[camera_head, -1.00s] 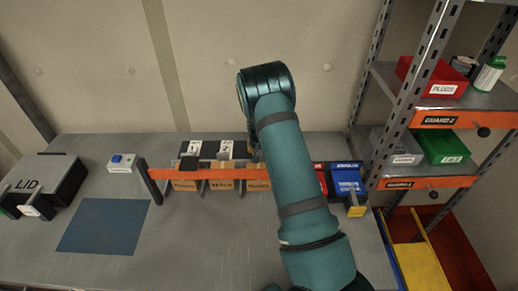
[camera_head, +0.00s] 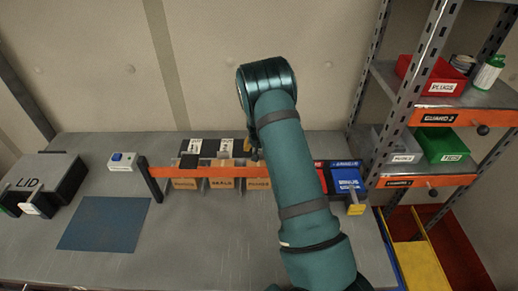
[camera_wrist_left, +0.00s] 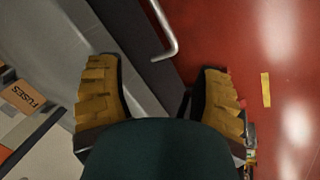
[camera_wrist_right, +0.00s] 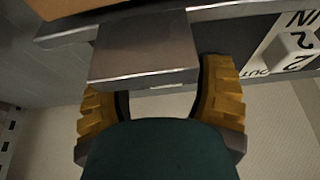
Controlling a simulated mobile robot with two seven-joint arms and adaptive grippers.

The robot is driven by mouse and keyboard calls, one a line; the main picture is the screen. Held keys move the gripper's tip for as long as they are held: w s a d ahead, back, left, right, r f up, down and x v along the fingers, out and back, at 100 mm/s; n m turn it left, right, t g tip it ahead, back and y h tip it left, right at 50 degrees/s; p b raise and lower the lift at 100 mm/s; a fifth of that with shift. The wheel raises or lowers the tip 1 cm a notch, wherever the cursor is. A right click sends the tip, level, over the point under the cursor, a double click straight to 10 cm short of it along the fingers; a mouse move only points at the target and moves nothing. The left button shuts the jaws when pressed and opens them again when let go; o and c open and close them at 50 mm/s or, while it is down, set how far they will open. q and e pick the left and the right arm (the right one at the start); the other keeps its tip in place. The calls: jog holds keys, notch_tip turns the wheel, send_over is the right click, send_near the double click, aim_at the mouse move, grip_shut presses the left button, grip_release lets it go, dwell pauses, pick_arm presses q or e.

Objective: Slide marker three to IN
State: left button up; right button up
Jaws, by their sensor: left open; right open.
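A row of number panels (camera_head: 194,146) stands behind the orange rail (camera_head: 205,172), with dark sliding markers at its left part. In the right wrist view, a grey metal block (camera_wrist_right: 145,55) lies between the open fingers of my right gripper (camera_wrist_right: 158,72); its label is not visible, so I cannot tell if it is marker three. The panel beside it reads 2, with IN and OUT (camera_wrist_right: 262,58) and a pale knob (camera_wrist_right: 290,45). My right arm hides the right part of the row in the head view. My left gripper (camera_wrist_left: 158,68) is open and empty, near a red surface.
Labelled cardboard bins (camera_head: 222,183) sit under the rail, and a blue bin (camera_head: 347,182) is right of my arm. A shelf rack (camera_head: 420,95) stands at right. A metal rod handle (camera_wrist_left: 168,40) is near my left gripper.

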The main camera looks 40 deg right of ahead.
jog(key=v, duration=1)
jog(key=shift+s+a+r, duration=0.15)
jog(key=shift+s+r, duration=0.05)
jog(key=shift+r, duration=0.1)
